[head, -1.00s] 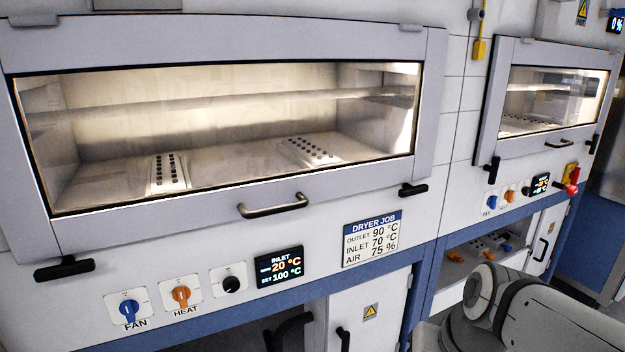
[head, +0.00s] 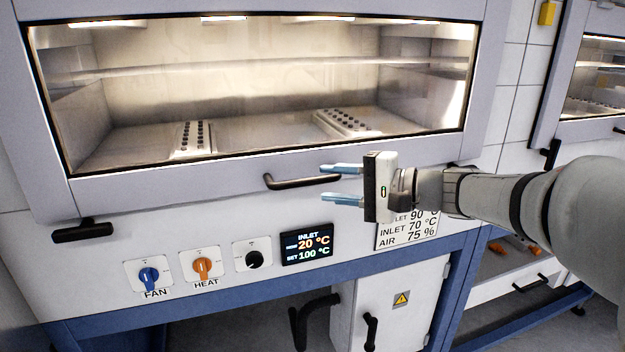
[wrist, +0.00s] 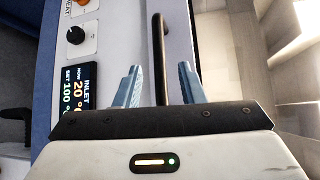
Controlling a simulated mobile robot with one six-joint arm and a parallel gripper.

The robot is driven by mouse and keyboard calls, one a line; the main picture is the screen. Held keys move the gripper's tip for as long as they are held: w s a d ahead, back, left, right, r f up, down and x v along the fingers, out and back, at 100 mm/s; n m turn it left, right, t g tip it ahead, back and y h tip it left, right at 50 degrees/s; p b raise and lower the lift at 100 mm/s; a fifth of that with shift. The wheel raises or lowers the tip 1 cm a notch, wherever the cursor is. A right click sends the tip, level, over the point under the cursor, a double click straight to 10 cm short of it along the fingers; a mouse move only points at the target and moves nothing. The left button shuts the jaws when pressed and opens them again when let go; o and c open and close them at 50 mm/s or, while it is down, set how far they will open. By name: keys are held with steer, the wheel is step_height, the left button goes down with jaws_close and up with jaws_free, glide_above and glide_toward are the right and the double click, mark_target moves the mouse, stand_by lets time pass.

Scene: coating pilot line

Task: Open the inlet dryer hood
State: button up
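The inlet dryer hood (head: 250,178) is a grey frame with a large window, closed over a lit chamber. Its dark bar handle (head: 296,183) is on the lower frame. My gripper (head: 342,183) is open with two blue fingers, one above and one below the handle's right end in the head view. In the wrist view, the handle (wrist: 158,50) runs lengthwise ahead of and between the open fingers (wrist: 158,85). I cannot tell whether they touch it. A black latch (head: 82,231) is at the hood's lower left corner; the lower right one is mostly hidden behind my arm.
Below the hood are the blue FAN knob (head: 149,277), the orange HEAT knob (head: 202,266), a black knob (head: 254,259) and the INLET display (head: 307,246), reading 20 °C, set 100 °C. My arm partly covers the job sign (head: 400,238). A second hood (head: 572,75) stands at right.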

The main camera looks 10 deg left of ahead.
mark_target(315, 182)
steer(key=shift+w+x, duration=0.1)
steer(key=shift+x, duration=1.25)
steer(key=shift+w+x, duration=0.15)
steer(key=shift+x, duration=1.2)
steer(key=shift+c, duration=0.5)
jaws_close()
